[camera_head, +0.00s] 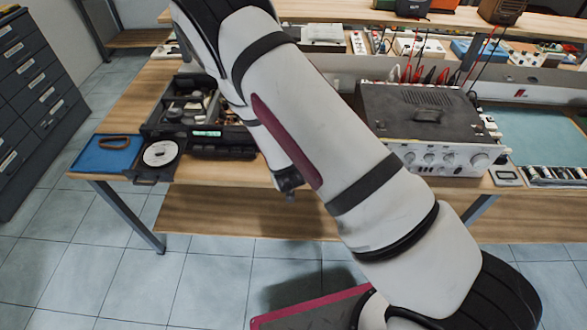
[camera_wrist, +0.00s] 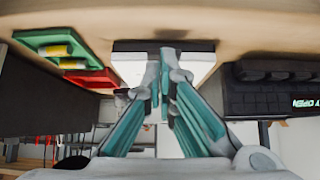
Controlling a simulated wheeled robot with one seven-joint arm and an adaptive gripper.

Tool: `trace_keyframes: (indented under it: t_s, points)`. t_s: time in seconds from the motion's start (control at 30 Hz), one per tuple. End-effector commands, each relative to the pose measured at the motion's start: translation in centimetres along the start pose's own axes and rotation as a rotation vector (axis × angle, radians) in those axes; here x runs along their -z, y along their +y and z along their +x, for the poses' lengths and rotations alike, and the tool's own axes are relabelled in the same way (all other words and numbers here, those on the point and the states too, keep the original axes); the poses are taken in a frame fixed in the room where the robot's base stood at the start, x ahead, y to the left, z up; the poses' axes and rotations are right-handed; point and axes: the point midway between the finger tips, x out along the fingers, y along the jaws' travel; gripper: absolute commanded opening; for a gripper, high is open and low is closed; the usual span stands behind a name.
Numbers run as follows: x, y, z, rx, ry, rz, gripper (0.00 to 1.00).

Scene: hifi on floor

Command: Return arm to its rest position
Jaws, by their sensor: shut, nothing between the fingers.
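My arm crosses the head view from the lower right to the top. It is raised over the front edge of the workbench (camera_head: 240,170). My gripper (camera_wrist: 165,62) shows in the wrist view with its teal fingers closed together at the tips and nothing between them. In the head view I cannot make out its fingers. The fingertips appear in front of a white panel with a dark edge (camera_wrist: 130,66), apart from the black hi-fi unit (camera_wrist: 270,92) at the right. In the head view the open hi-fi (camera_head: 207,148) stands left of my arm.
A disc (camera_head: 160,153) lies on the hi-fi's extended tray. A blue tray (camera_head: 82,160) holds a brown ring. A grey amplifier (camera_head: 430,130) stands right of my arm. Green (camera_wrist: 35,40) and red (camera_wrist: 100,77) trays show at wrist-view left.

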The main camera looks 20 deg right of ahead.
Motion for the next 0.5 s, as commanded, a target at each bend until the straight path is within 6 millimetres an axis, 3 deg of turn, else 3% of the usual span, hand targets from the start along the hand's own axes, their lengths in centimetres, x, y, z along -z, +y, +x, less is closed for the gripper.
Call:
trace_keyframes:
  t_s: [0.2, 0.5]
  points:
    - [-4.3, 0.0, -1.2, -0.001, -0.001, -0.002, 0.00]
    - [-7.1, 0.0, -2.5, -0.001, 0.003, 0.001, 0.00]
